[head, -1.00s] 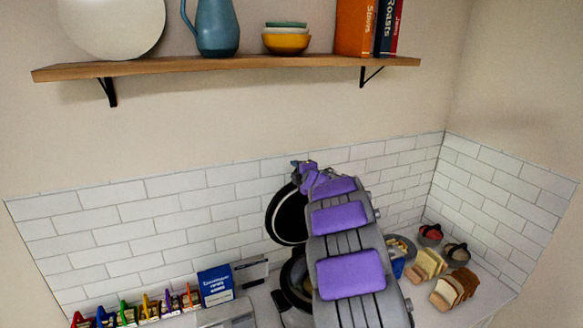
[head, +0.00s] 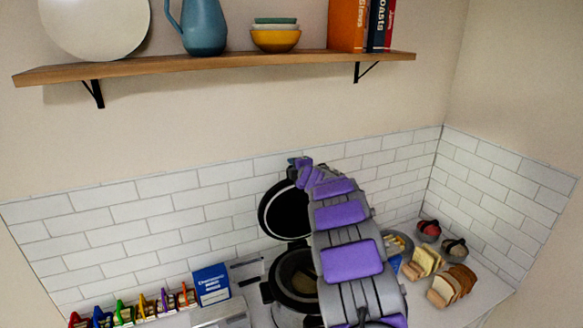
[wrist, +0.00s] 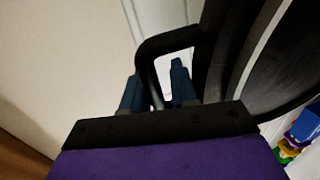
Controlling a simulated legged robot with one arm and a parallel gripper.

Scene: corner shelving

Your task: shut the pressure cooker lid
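The pressure cooker (head: 268,292) stands on the counter, dark inside, partly hidden by my arm. Its lid (head: 284,210) is raised, standing nearly upright at the back of the pot. My gripper (head: 297,167) is at the top edge of the lid; its fingertips are hard to make out there. In the wrist view, my gripper (wrist: 157,88) has its two blue fingers apart. The lid's black loop handle (wrist: 168,42) reaches between the fingers, with a gap visible beside it. The dark lid (wrist: 245,60) fills the right side of that view.
Left of the cooker are a blue box (head: 211,284) and a row of colourful small items (head: 147,305). Right of it are bread slices (head: 452,286), a plate (head: 401,243) and small bowls (head: 429,231).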

